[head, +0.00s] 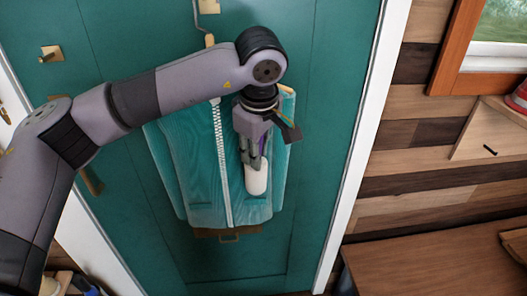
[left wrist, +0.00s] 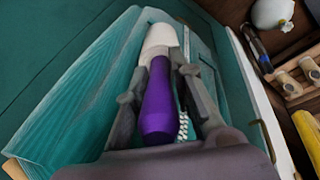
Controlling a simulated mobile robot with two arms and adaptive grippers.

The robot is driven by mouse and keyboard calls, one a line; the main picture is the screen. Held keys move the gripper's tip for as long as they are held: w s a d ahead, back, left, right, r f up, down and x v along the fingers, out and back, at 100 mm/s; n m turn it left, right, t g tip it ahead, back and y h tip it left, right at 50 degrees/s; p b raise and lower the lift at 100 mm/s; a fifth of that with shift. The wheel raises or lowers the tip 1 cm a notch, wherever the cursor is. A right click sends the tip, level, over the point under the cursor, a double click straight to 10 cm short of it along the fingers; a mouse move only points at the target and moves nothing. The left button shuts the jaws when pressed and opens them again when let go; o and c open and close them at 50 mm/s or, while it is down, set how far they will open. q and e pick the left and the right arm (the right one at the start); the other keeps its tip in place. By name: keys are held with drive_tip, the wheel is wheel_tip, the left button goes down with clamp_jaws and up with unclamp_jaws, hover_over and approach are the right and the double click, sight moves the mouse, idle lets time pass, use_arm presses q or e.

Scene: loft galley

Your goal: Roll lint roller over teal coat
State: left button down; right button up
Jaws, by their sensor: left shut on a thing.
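The teal coat (head: 205,165) hangs on a hook against a teal door, with a white zipper down its front. It also fills much of the left wrist view (left wrist: 75,105). My left gripper (head: 254,160) is in front of the coat's right half, shut on the lint roller. The roller's white head (head: 257,178) points down over the coat; I cannot tell for sure whether it touches the cloth. In the left wrist view the purple handle (left wrist: 158,100) sits between the fingers, with the white head (left wrist: 160,38) beyond. My right gripper is not in view.
The teal door (head: 335,60) has a white frame (head: 362,140) at its right. A wooden table (head: 430,255) stands at the lower right, below a plank wall and window. A brass knob (head: 50,54) sticks out at the upper left.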

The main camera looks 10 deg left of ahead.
use_arm(q)
drive_tip(key=shift+s+a+b, duration=0.15)
drive_tip(key=shift+a, duration=0.45)
drive_tip(key=shift+s+a+b, duration=0.15)
drive_tip(key=shift+a, duration=0.4)
drive_tip(key=a, duration=0.1)
drive_tip(key=s+a+b, duration=0.1)
drive_tip(key=a, duration=0.1)
drive_tip(key=shift+a, duration=0.25)
drive_tip(key=s+d+b, duration=0.2)
drive_tip(key=s, duration=0.6)
drive_tip(key=shift+s+d, duration=0.35)
drive_tip(key=shift+r, duration=0.1)
